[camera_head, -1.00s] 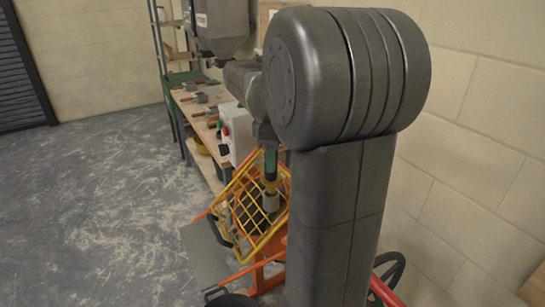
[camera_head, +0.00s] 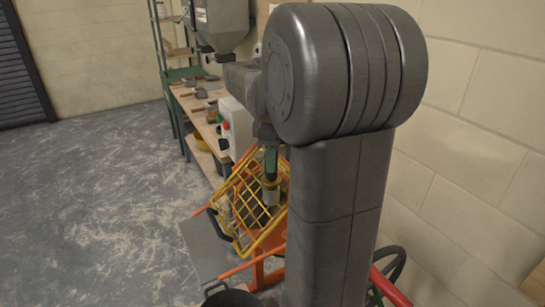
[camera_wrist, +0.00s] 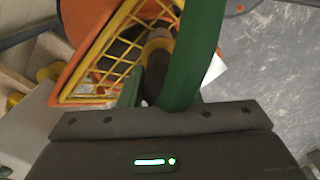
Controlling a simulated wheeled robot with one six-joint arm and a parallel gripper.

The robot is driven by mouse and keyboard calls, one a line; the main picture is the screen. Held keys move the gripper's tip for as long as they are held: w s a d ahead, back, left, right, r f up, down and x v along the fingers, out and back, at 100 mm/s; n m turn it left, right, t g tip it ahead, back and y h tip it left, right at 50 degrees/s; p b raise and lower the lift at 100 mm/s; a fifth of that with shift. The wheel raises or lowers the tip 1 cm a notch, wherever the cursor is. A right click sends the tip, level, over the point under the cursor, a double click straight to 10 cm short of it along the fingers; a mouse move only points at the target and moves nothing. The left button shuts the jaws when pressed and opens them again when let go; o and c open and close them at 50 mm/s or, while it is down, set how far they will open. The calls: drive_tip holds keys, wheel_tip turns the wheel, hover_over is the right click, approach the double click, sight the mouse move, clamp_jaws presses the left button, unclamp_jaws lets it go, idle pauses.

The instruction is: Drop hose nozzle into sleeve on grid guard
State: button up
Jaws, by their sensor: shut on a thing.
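The yellow grid guard (camera_head: 238,212) stands tilted over the orange mixer, and it also shows at the upper left in the wrist view (camera_wrist: 112,48). My gripper (camera_head: 270,162) is directly above the guard with its green fingers pointing down. It is shut on the hose nozzle, a dark piece (camera_wrist: 155,76) between the fingers in the wrist view. A brass-coloured ring (camera_wrist: 158,43) shows just beyond it. A pale grey sleeve (camera_head: 272,196) is at the guard below the fingers. The nozzle's lower end is at or close to the sleeve; I cannot tell whether it is inside.
A workbench (camera_head: 195,105) with several tools stands behind, with a white control box (camera_head: 236,125) near my gripper. A grey plate (camera_head: 203,250) juts out at the mixer's left. A black bucket (camera_head: 230,298) is in front. Open concrete floor lies to the left.

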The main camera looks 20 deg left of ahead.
drive_tip(key=shift+f, duration=0.2)
drive_tip(key=shift+f+b, duration=0.3)
drive_tip(key=shift+f, duration=0.2)
idle(0.3)
drive_tip(key=o, duration=1.2)
wheel_tip(320, 180, up, 14)
drive_tip(key=shift+f, duration=0.1)
drive_tip(key=shift+f, duration=0.15)
